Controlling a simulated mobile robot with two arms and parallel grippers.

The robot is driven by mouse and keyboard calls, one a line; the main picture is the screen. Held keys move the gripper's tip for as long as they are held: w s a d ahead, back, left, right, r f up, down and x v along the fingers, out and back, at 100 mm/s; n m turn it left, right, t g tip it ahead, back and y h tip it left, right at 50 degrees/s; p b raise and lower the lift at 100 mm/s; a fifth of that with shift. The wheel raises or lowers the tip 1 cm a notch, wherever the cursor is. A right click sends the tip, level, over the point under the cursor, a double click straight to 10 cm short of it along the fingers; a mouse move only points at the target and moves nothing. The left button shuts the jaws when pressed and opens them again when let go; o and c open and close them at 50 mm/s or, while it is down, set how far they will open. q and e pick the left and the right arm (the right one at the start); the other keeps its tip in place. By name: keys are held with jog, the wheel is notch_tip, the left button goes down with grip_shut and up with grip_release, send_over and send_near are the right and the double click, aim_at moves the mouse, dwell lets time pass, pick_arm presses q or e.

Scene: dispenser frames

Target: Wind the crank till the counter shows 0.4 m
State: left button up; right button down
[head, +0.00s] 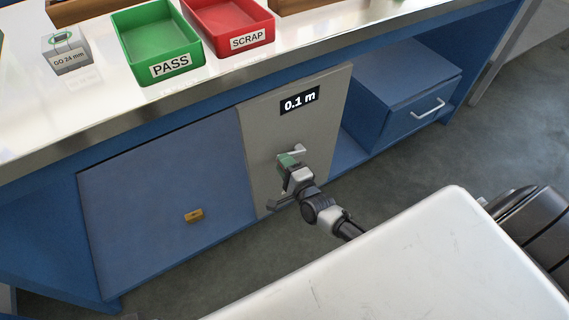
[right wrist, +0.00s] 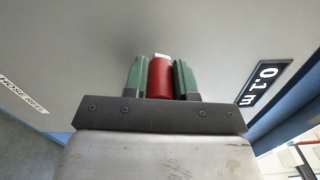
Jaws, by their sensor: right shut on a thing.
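The counter (head: 299,101) on the grey panel (head: 270,130) reads 0.1 m in the head view; it also shows at the right of the right wrist view (right wrist: 263,82). My right gripper (head: 288,164) is at the crank on that panel, below the counter. In the right wrist view its green fingers (right wrist: 160,78) are shut on the crank's red handle (right wrist: 160,77), one finger on each side. The crank's pale metal arm (head: 297,150) shows partly beside the gripper; the rest is hidden behind it. My left gripper is not in view.
A blue cabinet door (head: 165,200) with a brass catch is left of the panel. A drawer (head: 415,115) with a metal handle is to its right. The bench above holds a green PASS tray (head: 152,77), a red SCRAP tray (head: 237,48) and a grey gauge block (head: 66,55).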

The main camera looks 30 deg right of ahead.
jog(key=c, duration=0.9)
grip_release()
jog(key=shift+d, duration=0.1)
jog(key=shift+s, duration=0.2)
pick_arm(q)
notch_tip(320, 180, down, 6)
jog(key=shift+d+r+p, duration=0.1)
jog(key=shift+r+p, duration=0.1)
jog(key=shift+p, duration=0.6)
pick_arm(e)
jog(key=s, duration=1)
jog(key=shift+s+d, duration=0.2)
jog(key=shift+d, duration=0.2)
